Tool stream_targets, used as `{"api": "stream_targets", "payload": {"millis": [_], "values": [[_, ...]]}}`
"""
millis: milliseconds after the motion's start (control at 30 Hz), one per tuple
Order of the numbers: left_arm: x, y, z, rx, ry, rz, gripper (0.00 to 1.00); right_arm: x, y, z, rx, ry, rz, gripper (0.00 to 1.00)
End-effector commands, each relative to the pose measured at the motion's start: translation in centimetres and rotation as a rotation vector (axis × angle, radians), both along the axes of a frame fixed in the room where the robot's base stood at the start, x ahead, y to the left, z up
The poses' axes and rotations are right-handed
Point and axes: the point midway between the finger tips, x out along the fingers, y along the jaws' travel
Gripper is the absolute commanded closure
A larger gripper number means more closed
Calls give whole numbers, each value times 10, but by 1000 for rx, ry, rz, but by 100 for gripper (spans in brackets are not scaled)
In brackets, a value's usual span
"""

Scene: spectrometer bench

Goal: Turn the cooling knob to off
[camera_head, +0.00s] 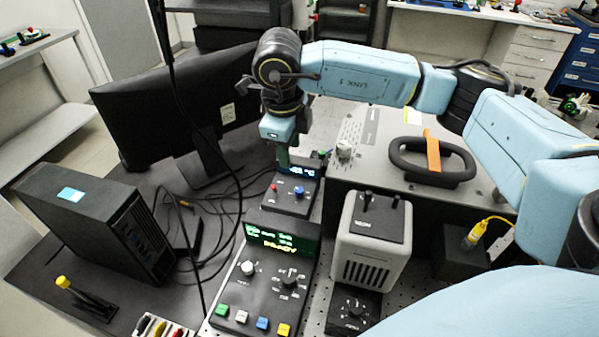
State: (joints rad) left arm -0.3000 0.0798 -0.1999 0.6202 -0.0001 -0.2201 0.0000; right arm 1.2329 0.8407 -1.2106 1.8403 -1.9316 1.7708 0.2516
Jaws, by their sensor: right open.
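My right arm comes in from the right. Its gripper (288,160) points down just behind a small controller box (286,206) with a lit display, a red knob (274,187) and a blue knob (299,192). The gripper is open and looks empty; its fingertips are small and partly hidden. In front stands a larger console (262,299) with a green and yellow display, a white knob (248,267) and a black knob (289,282). Another dial (355,307) sits on a black box at the bottom. The labels are too small to tell which knob is cooling. My left gripper is not in view.
A grey vented unit (372,246) with black levers stands right of the console. Behind it is a large instrument with a black handle (432,178) and an orange tag. A monitor (165,110), a computer case (95,220) and loose cables fill the left side.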

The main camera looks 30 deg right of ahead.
Motion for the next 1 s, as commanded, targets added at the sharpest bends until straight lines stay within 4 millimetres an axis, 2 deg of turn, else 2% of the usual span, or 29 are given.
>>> {"api": "stream_targets", "payload": {"millis": [33, 300, 500, 600, 767, 867, 1000], "values": [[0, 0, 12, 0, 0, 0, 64, 2, -3, 5, 27, -2, -133, 59], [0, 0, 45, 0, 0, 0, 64, 9, -17, 4, 144, -16, -903, 59], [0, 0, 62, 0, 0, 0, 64, 11, -27, 1, 183, -14, -1339, 59], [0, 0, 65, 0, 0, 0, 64, 12, -30, -1, 188, -14, -1459, 59], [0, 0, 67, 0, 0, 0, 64, 12, -31, -7, 190, -14, -1525, 59], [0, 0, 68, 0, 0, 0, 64, 11, -31, -19, 188, -13, -1526, 59], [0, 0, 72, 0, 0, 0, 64, 11, -31, -45, 187, -12, -1525, 59]]}}
